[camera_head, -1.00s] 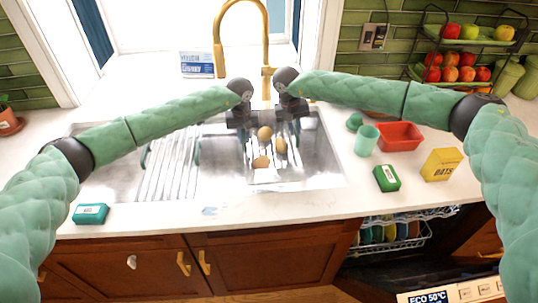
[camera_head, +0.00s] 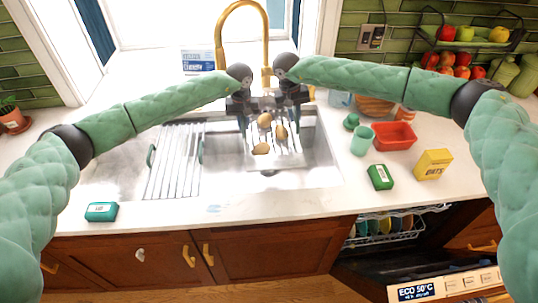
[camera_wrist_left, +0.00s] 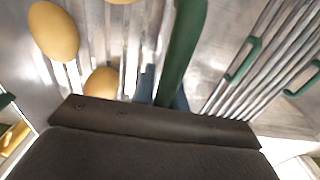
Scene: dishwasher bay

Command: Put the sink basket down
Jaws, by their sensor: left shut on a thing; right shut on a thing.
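The sink basket (camera_head: 275,163) is a metal wire tray with green handles, holding several brown potatoes (camera_head: 281,132). It is in the right part of the steel sink (camera_head: 325,165); I cannot tell whether it touches the sink bottom. My left gripper (camera_head: 243,122) is shut at its left side, and my right gripper (camera_head: 304,123) is shut at its right side. In the left wrist view, a green handle (camera_wrist_left: 184,50) runs down to my left gripper, with potatoes (camera_wrist_left: 54,31) beside it. The handle ends are hidden by the jaws.
A drying rack (camera_head: 174,165) covers the sink's left part. The gold faucet (camera_head: 220,40) rises behind. A teal cup (camera_head: 362,139), red tub (camera_head: 394,136), green box (camera_head: 380,177) and yellow oats box (camera_head: 433,163) stand to the right. The dishwasher (camera_head: 420,275) is open below.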

